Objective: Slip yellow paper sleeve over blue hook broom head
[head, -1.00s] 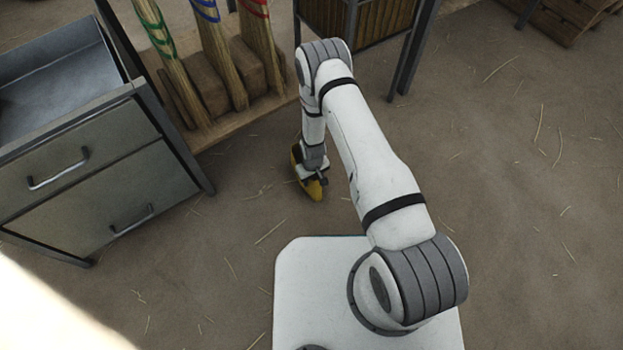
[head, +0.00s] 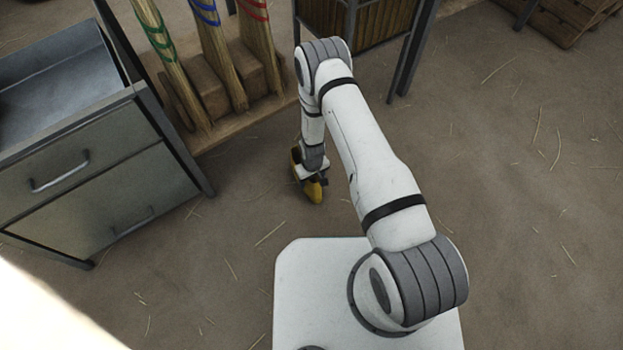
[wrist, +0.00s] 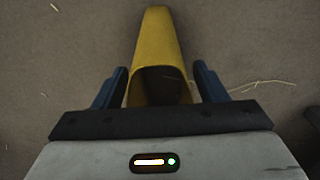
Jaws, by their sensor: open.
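The yellow paper sleeve (head: 314,190) is below the end of my arm in the head view, partly hidden by it. In the wrist view the sleeve (wrist: 158,45) is a tapering tube with its wide, open mouth toward me. My gripper (wrist: 160,80) is open, with one dark blue finger on each side of the mouth; whether either touches it is unclear. It also shows in the head view (head: 313,178). The blue-banded broom (head: 217,50) leans in the wooden rack at the back, between a green-banded broom (head: 163,45) and a red-banded one (head: 261,45). Its upper end is out of view.
A grey metal drawer cabinet (head: 95,205) stands at the left. A dark metal-framed stand (head: 398,50) is behind my arm, near the wooden rack (head: 225,120). Wooden crates (head: 565,20) sit at the far right. The straw-strewn floor at the right is clear.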

